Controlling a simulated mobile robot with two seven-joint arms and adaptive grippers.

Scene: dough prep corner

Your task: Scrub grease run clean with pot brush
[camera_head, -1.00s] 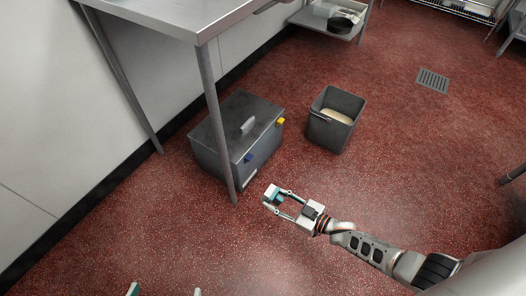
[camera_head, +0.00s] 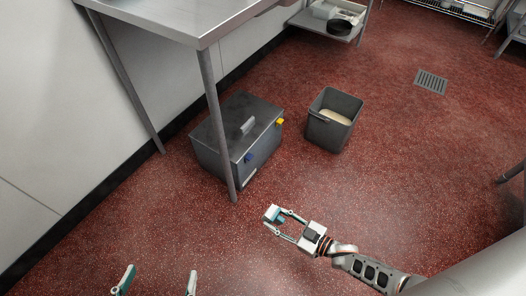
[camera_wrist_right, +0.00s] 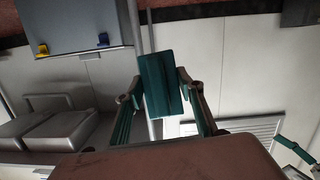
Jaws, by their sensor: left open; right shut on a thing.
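My right gripper (camera_head: 280,219) is shut on a small block with teal and pale faces, which I take to be the pot brush (camera_head: 270,213). In the right wrist view the brush (camera_wrist_right: 161,84) shows as a dark teal block between the fingers; its bristles cannot be made out. The brush is in front of a grey lidded metal box (camera_head: 210,150), apart from it in the picture. The box has blue and yellow latches and also shows in the right wrist view (camera_wrist_right: 85,22). I cannot make out the grease run. My left gripper (camera_head: 157,281) is open and empty at the bottom edge.
A steel table (camera_head: 170,18) stands over the box, its leg (camera_head: 214,125) close in front of the box. A grey bucket (camera_head: 325,130) with pale contents stands right of the box. A floor drain (camera_head: 431,81) lies farther back. The red floor in front is clear.

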